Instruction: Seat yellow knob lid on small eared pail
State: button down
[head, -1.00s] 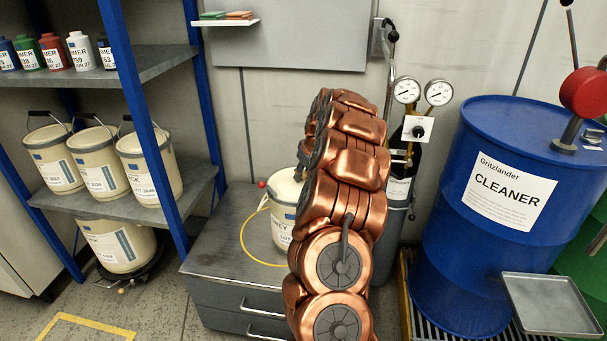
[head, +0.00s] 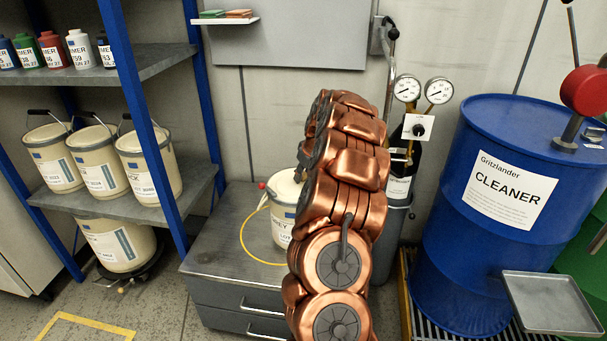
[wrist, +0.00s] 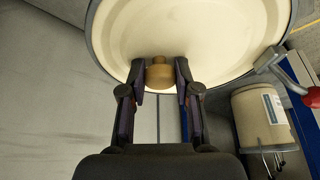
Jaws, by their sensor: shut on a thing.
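In the wrist view my gripper (wrist: 160,78) is shut on a tan-yellow knob (wrist: 159,73). A wide round cream surface with a grey rim (wrist: 215,40) fills the top of that view around the knob. I cannot tell how much of it is lid and how much is pail, or whether the lid sits flat. In the head view a cream pail with a label (head: 283,215) stands on the grey cabinet. My copper-coloured arm hides its right side.
The grey cabinet top (head: 215,255) bears a yellow hose (head: 245,250) beside the pail. A small red ball (wrist: 312,97) shows at right in the wrist view. Blue-post shelves with pails (head: 98,165) stand left, and a blue drum (head: 450,260) stands right.

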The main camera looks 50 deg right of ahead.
jog(key=c, duration=1.1)
grip_release()
jog(key=shift+r, duration=0.15)
jog(key=p+v, duration=0.1)
jog(key=v, duration=0.9)
jog(key=shift+s+r, duration=0.25)
jog(key=shift+r, duration=0.05)
